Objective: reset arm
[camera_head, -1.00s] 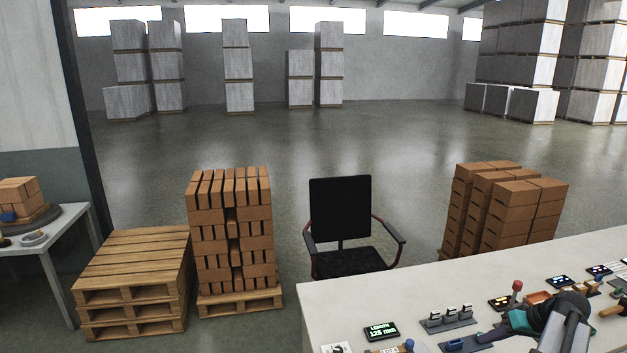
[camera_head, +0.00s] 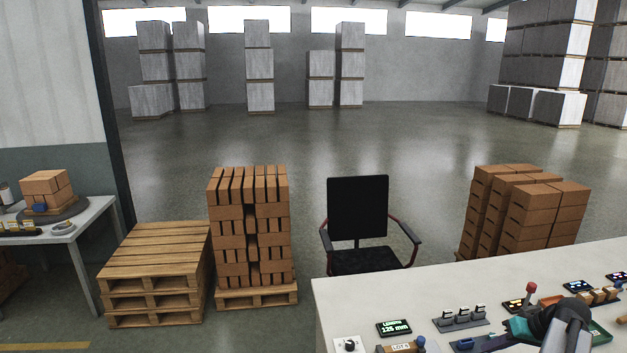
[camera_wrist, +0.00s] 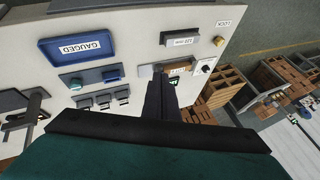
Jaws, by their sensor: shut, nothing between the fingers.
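My gripper (camera_wrist: 160,80) shows in the wrist view as two dark fingers pressed together with nothing between them. It is over the pale console (camera_wrist: 140,40), close to an orange-brown block labelled LOT (camera_wrist: 180,70). In the head view my arm, with its teal and black wrist, reaches over the console (camera_head: 350,300) at the lower right. The LOT block (camera_head: 402,348) also shows at the head view's bottom edge.
The console carries a LENGTH display (camera_head: 394,328), a switch row (camera_head: 460,318), a red-topped lever (camera_head: 530,290) and a blue GAUGED tray (camera_wrist: 80,46). Behind it stand a black chair (camera_head: 358,210), a brick stack (camera_head: 250,230) and empty pallets (camera_head: 155,260). A side table (camera_head: 85,225) is at left.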

